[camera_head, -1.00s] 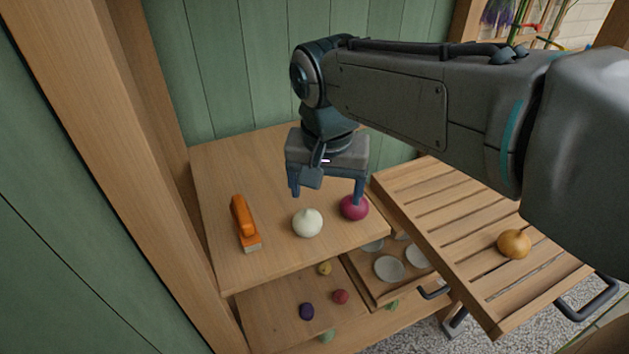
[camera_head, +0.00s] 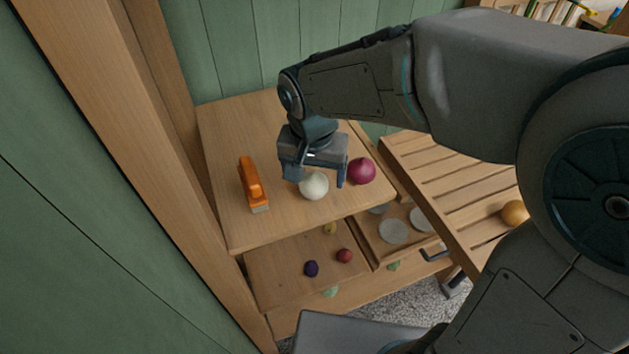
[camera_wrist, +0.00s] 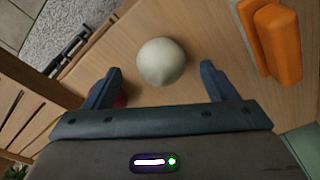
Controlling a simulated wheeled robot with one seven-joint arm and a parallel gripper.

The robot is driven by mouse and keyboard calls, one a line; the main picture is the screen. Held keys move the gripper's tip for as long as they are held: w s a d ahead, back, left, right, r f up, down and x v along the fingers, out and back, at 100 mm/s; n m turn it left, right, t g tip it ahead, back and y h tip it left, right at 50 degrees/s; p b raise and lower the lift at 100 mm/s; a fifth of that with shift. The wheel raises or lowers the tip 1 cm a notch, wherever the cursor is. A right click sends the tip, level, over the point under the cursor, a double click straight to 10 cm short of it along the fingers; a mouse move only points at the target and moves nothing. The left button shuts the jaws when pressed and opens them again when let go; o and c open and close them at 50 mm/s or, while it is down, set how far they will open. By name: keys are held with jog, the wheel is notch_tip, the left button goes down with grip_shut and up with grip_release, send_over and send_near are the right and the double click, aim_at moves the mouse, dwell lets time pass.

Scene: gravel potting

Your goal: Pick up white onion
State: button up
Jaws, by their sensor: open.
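The white onion (camera_head: 314,187) sits on the wooden shelf top, between an orange-handled brush and a red onion. In the wrist view the white onion (camera_wrist: 162,62) lies ahead of the gap between the fingers, nearer the upper middle. My gripper (camera_head: 314,180) is open and empty, just behind and above the white onion, with its fingers pointing down. In the wrist view both fingers of my gripper (camera_wrist: 158,88) are spread wider than the onion. I cannot tell whether a finger touches it.
The red onion (camera_head: 361,171) is close by the right finger. The orange-handled brush (camera_head: 251,185) lies to the left. A slatted tray (camera_head: 450,185) holds a yellow onion (camera_head: 514,212) at right. Small vegetables lie on the lower shelf (camera_head: 280,262). The shelf's back left is clear.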

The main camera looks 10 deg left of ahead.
aim_at(314, 174)
jog(key=shift+w+f, duration=0.15)
jog(key=shift+f, duration=0.65)
jog(key=shift+w+f, duration=0.15)
jog(key=shift+f, duration=0.6)
jog(key=c, duration=1.1)
jog(key=shift+r, duration=0.1)
